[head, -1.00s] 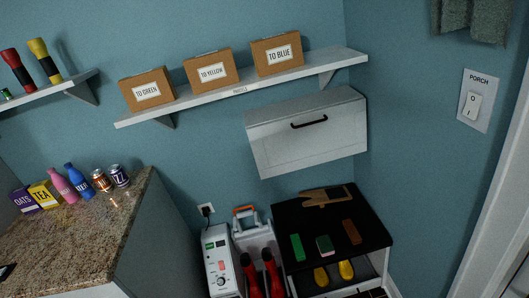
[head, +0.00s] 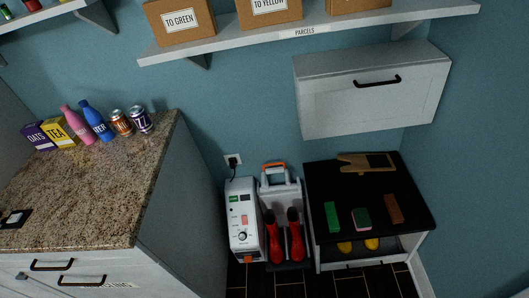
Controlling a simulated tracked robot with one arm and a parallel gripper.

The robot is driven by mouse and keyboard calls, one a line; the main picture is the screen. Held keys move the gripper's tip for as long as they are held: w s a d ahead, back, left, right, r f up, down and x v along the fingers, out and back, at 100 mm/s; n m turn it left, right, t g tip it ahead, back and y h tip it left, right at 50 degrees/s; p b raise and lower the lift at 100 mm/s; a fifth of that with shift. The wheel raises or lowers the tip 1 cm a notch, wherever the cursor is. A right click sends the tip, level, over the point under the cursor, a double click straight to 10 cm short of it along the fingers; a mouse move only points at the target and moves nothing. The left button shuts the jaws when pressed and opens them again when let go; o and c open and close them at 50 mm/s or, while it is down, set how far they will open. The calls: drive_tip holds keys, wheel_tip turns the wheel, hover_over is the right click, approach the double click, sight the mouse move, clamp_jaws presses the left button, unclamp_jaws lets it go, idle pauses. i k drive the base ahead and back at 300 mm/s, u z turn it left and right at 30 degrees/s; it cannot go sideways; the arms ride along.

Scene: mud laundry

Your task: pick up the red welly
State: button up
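Two red wellies stand side by side low down in the middle of the head view, a left one (head: 273,239) and a right one (head: 296,241). They are in front of a pale grey rack or case (head: 279,191) with an orange handle on top. Their upper ends look dark and narrow; I cannot tell which way up they are. They seem to touch or nearly touch the rack. My gripper is not in view.
A white machine (head: 243,215) with a dial stands left of the wellies. Right is a black-topped bench (head: 345,181) with brushes on it and yellow items underneath. Above hang a white cabinet (head: 370,92) and a parcel shelf (head: 310,29). Left is a granite counter (head: 90,190). Dark tiled floor shows in front.

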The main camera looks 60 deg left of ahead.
sight(298, 252)
drive_tip(key=u, duration=0.6)
drive_tip(key=i, duration=1)
drive_tip(key=z, duration=0.05)
